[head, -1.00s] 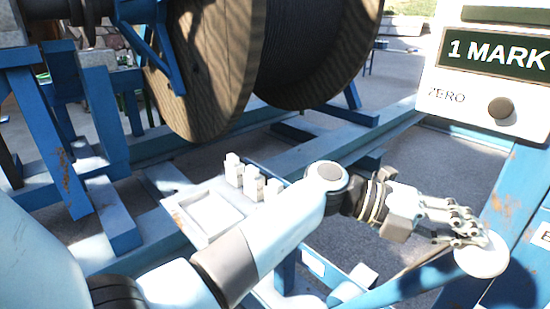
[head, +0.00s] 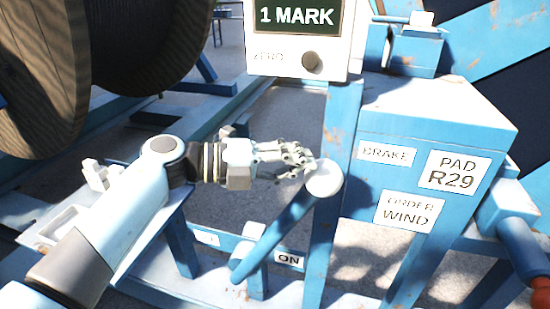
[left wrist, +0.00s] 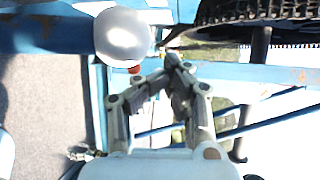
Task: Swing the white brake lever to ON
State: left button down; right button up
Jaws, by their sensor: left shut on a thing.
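The brake lever is a blue bar (head: 277,230) with a round white knob (head: 324,179) at its upper right end. It leans from low left up to the knob, in front of a blue post. The ON label (head: 289,260) is on the low rail, right of the lever's lower end. My left gripper (head: 305,165) comes in from the left with its fingers shut at the knob. In the left wrist view the knob (left wrist: 122,38) is above and left of the fingertips (left wrist: 165,75); the exact contact is unclear. My right gripper is out of view.
A blue cabinet (head: 450,115) with BRAKE, PAD R29 and ORDER WIND labels stands right of the post. A 1 MARK display box (head: 297,40) is above the knob. The wooden cable reel (head: 45,90) is at left. A red-ended handle (head: 535,275) is at lower right.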

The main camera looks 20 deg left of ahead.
pick_arm(q)
jog(key=s+a+r+b, duration=0.1)
jog(key=s+a+r, duration=0.3)
jog(key=a, duration=0.3)
jog(key=shift+s+r+b, duration=0.25)
jog(key=shift+r+b, duration=0.15)
jog(key=shift+r, duration=0.4)
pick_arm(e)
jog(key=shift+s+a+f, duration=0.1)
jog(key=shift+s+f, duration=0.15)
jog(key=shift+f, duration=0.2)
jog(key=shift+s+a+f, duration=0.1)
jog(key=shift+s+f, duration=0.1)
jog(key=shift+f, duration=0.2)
